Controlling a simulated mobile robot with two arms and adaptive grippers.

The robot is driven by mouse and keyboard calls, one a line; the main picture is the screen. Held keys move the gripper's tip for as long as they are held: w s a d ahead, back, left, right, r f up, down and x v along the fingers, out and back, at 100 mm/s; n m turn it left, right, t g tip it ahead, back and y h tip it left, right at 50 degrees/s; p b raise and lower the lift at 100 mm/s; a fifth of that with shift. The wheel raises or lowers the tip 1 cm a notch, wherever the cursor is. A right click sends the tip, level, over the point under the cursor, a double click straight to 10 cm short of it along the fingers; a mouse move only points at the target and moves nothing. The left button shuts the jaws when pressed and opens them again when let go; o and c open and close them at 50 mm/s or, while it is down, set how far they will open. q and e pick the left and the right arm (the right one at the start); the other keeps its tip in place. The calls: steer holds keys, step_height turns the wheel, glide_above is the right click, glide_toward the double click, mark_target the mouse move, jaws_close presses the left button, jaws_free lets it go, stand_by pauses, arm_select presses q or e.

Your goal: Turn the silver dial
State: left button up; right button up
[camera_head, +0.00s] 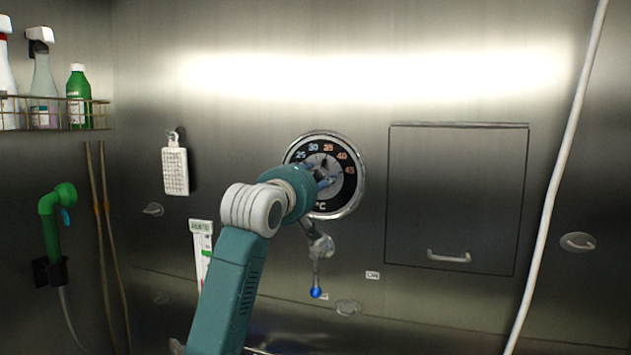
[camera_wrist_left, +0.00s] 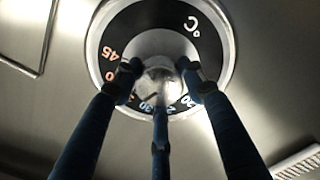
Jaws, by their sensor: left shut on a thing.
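The silver dial (camera_wrist_left: 158,78) sits at the centre of a round black temperature gauge (camera_head: 348,192) on the steel wall. The gauge has a silver rim, a °C mark and numbers from about 25 to 45. My left gripper (camera_head: 322,178) reaches the gauge from the lower left and covers much of the dial in the head view. In the left wrist view, the dark fingers of the left gripper (camera_wrist_left: 158,82) are shut around the dial's knob from several sides. My right gripper is not in view.
Below the gauge hangs a lever with a blue tip (camera_head: 316,292). A wall panel with a handle (camera_head: 449,257) is to the right, beside a white hose (camera_head: 560,170). A rack of bottles (camera_head: 75,100) and a green shower head (camera_head: 58,200) are at the left.

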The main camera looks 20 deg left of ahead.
arm_select(q)
steer(key=shift+f, duration=0.3)
steer(key=o, duration=1.1)
steer(key=shift+o, duration=0.3)
steer(key=shift+r, duration=0.15)
steer(key=shift+s, duration=0.1)
steer(key=s, duration=1.2)
steer(key=shift+a, duration=0.3)
steer(key=shift+w, duration=0.1)
